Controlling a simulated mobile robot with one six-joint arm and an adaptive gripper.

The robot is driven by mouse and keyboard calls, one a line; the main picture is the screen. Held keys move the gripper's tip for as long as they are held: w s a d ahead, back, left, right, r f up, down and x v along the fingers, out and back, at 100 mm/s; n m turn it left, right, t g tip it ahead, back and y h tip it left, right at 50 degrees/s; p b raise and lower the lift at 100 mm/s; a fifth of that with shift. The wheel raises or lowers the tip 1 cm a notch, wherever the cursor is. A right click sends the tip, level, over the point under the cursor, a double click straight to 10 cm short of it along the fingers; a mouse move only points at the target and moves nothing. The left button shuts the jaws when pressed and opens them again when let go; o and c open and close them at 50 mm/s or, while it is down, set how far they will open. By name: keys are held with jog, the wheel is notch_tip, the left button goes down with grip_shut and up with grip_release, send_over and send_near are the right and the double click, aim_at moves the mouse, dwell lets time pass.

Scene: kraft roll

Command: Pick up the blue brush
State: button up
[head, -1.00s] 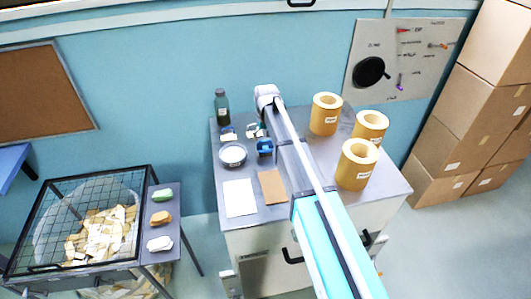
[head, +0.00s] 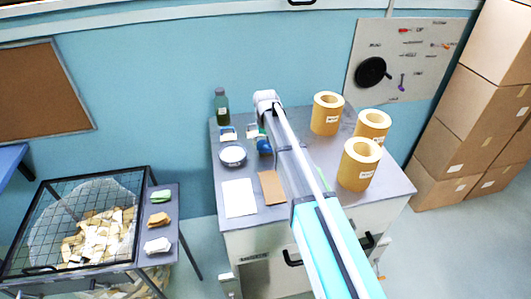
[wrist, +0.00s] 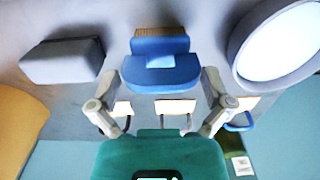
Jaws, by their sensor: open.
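The blue brush lies on the grey cabinet top. In the wrist view, the brush (wrist: 160,66) has a blue body and a tan wooden strip, and sits between and just ahead of my fingertips. My gripper (wrist: 158,84) is open, with one finger to each side of the brush and nothing held. In the head view, the brush (head: 264,147) is partly hidden by my gripper (head: 262,135) above it. I cannot tell the exact height gap between fingers and brush.
A round white dish (head: 233,155) stands left of the brush, and a green bottle (head: 221,106) behind. Several tan rolls (head: 359,165) stand to the right. A white sheet (head: 238,198) and brown card (head: 271,187) lie in front. A grey block (wrist: 62,60) lies near the brush.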

aim_at(265, 147)
jog(key=shift+f+b, duration=0.9)
jog(key=shift+f, duration=0.25)
jog(key=shift+c, duration=0.3)
jog(key=c, duration=0.9)
